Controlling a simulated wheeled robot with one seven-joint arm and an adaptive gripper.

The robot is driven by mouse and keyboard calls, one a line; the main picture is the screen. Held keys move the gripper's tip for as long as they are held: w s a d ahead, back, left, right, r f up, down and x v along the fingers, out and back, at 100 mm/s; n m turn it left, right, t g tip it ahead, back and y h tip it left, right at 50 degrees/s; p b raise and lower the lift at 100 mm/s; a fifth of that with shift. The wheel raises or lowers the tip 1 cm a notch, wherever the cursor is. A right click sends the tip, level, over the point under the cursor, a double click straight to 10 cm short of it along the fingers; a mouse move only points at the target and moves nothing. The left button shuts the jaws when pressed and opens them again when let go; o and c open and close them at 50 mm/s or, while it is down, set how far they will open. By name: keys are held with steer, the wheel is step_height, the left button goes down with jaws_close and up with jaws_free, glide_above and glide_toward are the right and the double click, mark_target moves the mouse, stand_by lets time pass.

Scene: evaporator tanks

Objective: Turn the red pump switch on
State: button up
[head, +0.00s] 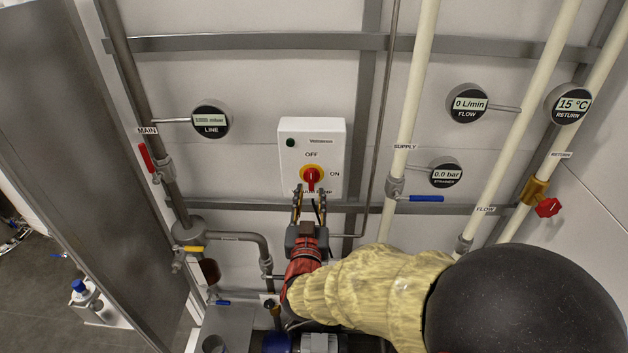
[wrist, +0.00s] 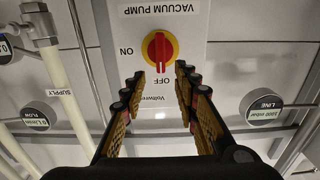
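The red pump switch (head: 312,177) is a red knob on a yellow disc, on a white wall box (head: 328,138). OFF is printed above it and ON to its right. Its handle stands vertical, in line with OFF. The wrist view shows the red knob (wrist: 159,48) upside down, also in line with OFF. My gripper (head: 309,196) is open and empty, its fingertips just below the knob in the head view. In the wrist view my gripper (wrist: 160,78) has its fingers spread, with the knob beyond the gap between them. I see no contact.
A grey horizontal rail (head: 250,206) runs behind my gripper. A cream supply pipe (head: 411,100) with a blue-handled valve (head: 425,198) stands to the right. A LINE gauge (head: 210,120) and a red lever (head: 147,158) are to the left.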

mark_target(311, 178)
steer(key=w+p, duration=0.1)
steer(key=w, duration=0.5)
steer(key=shift+w, duration=0.35)
steer(key=shift+c, duration=1)
jaws_close()
